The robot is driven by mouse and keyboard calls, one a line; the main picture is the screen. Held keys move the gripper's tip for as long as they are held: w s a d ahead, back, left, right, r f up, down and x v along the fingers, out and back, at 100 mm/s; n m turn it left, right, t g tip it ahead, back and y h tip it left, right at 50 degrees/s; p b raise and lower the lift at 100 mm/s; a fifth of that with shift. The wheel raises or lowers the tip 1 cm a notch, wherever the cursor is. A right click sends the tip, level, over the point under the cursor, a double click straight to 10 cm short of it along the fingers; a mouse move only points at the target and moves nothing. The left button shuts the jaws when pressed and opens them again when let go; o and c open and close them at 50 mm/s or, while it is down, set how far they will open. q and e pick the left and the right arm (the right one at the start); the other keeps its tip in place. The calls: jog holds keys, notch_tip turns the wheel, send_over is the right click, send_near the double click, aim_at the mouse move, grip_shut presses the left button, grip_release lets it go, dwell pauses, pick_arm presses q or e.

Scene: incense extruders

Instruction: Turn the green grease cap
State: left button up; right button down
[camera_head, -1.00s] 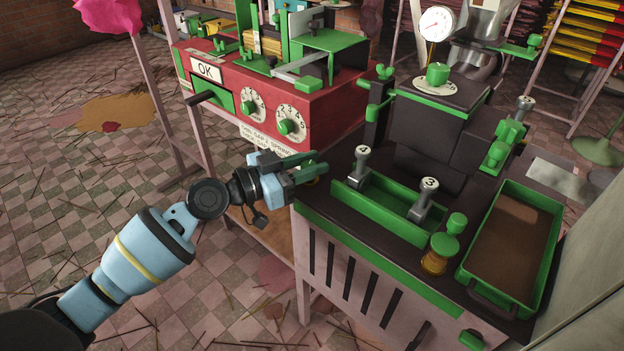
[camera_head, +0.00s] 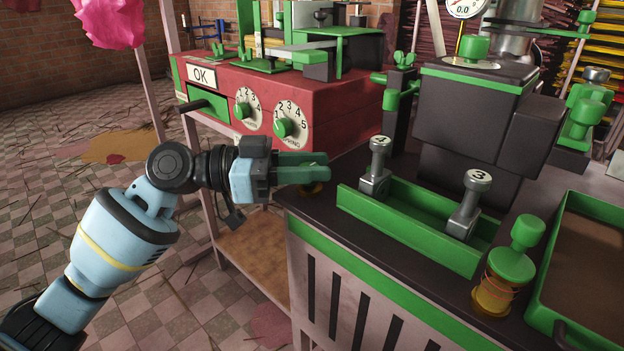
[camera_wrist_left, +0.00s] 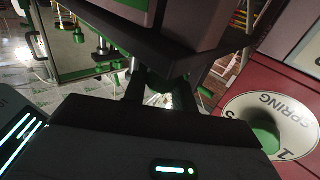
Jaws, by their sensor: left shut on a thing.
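My left gripper (camera_head: 302,167), with green fingers, reaches in from the left to the near-left corner of the dark machine top. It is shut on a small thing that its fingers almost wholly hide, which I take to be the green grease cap. A small amber base (camera_head: 312,189) shows just below the fingertips. In the left wrist view the dark fingers (camera_wrist_left: 160,95) point away, and what is between them is unclear. A second amber cup (camera_head: 492,297) with a green cap (camera_head: 512,264) stands at the front right. My right gripper is not in view.
A green tray (camera_head: 400,218) holds levers marked 4 (camera_head: 378,165) and 3 (camera_head: 468,205). A red machine (camera_head: 330,105) with two dials and an OK sign stands behind the gripper. A dark block (camera_head: 465,115) stands behind the tray. Open floor lies left.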

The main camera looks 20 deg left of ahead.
pick_arm(q)
jog(key=shift+w+a+b, duration=0.1)
jog(key=shift+b, duration=0.2)
jog(key=shift+r+m+g, duration=0.1)
jog(key=shift+m+g, duration=0.3)
jog(key=shift+g, duration=0.1)
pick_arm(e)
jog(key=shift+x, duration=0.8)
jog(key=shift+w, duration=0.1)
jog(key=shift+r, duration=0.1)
pick_arm(q)
jog(key=o, duration=1)
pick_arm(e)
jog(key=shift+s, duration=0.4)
